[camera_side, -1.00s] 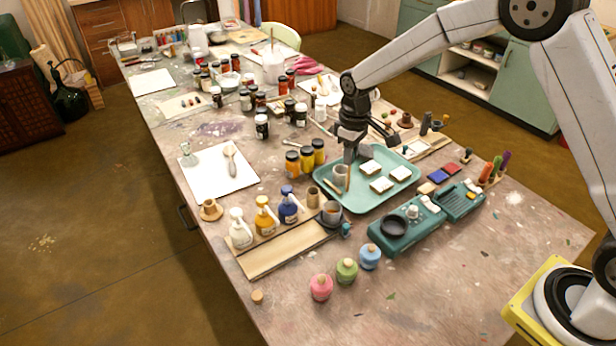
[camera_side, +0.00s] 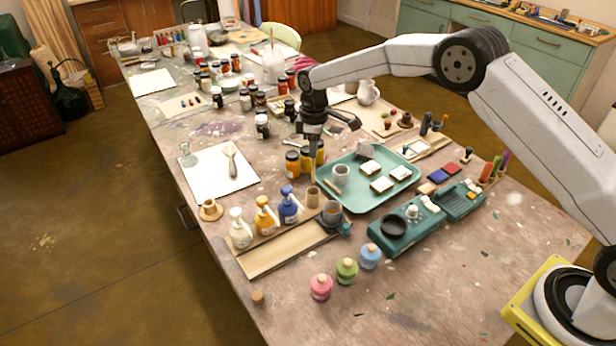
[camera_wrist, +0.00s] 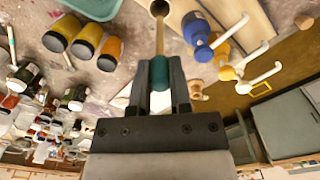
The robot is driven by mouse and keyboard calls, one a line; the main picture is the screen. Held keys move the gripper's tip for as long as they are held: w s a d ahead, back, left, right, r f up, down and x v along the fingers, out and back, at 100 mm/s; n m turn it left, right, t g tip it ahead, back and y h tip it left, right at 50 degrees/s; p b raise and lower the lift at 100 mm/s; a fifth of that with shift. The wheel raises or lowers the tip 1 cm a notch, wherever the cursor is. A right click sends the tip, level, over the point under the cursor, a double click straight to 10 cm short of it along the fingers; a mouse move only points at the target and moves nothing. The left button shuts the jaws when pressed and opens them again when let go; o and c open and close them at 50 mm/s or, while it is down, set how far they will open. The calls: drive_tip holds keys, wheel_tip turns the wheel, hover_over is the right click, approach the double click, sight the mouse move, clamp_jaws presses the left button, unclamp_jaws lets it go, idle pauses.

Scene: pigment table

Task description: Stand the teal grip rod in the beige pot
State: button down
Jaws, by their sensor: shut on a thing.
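My gripper (camera_side: 313,150) is shut on the teal grip rod, with its fingers on both sides of the teal grip (camera_wrist: 159,72) in the wrist view.
Blue (camera_side: 290,206), yellow (camera_side: 265,217) and white (camera_side: 240,230) pump bottles stand left of the pot. Yellow and orange jars (camera_side: 293,163) stand close behind my gripper.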

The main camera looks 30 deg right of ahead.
sight(313, 172)
drive_tip(key=shift+f, duration=0.1)
drive_tip(key=shift+f, duration=4.05)
drive_tip(key=c, duration=0.6)
unclamp_jaws()
drive_tip(key=shift+o, duration=0.2)
drive_tip(key=shift+r, duration=0.1)
wheel_tip(313, 172, up, 12)
drive_tip(key=shift+r, duration=0.1)
